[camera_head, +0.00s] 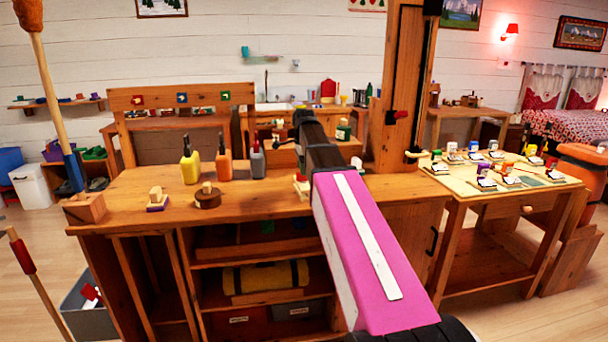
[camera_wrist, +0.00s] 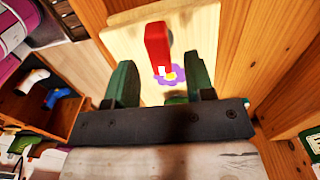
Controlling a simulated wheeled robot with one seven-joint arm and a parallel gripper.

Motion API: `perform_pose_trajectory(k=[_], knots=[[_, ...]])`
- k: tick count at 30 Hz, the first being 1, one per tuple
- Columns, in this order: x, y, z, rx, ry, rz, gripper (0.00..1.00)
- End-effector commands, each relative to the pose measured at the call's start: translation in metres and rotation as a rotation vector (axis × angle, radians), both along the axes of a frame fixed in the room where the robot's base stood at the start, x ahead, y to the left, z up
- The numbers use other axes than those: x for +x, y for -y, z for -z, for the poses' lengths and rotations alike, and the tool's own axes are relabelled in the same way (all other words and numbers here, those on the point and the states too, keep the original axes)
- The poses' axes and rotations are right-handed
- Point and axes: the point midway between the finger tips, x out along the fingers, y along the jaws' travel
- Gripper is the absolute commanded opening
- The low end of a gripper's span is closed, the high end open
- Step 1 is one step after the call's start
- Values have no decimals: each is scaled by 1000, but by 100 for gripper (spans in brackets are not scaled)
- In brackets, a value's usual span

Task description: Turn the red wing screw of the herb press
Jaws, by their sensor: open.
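In the wrist view, the red wing screw (camera_wrist: 158,46) is a rounded red bar standing out from a pale wooden board of the herb press (camera_wrist: 196,30). A purple flower with a yellow centre is on the board just below the bar. My gripper (camera_wrist: 161,84) is open, with its dark green fingers to the left and right of the bar's lower end. The bar lies between and beyond the fingertips; I see no contact. In the head view, my arm reaches over the wooden workbench and its end is hard to make out. I cannot surely pick out the press there.
The workbench (camera_head: 128,190) carries a yellow bottle (camera_head: 190,168), an orange one (camera_head: 223,165) and a grey one (camera_head: 257,163). A wooden post (camera_head: 396,85) rises right of my arm. A side table (camera_head: 450,184) at right holds several small jars.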

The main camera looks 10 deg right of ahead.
Motion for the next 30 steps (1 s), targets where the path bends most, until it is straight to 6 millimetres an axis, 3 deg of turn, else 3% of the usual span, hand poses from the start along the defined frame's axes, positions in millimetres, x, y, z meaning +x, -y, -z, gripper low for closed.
perform_pose_trajectory(k=[6,12,18,30], knots=[[1,0,-41,0,1,0,49],[1,0,-67,0,1,0,49],[0,0,-78,0,0,0,49],[-2,1,-78,-1,-2,1,49]])
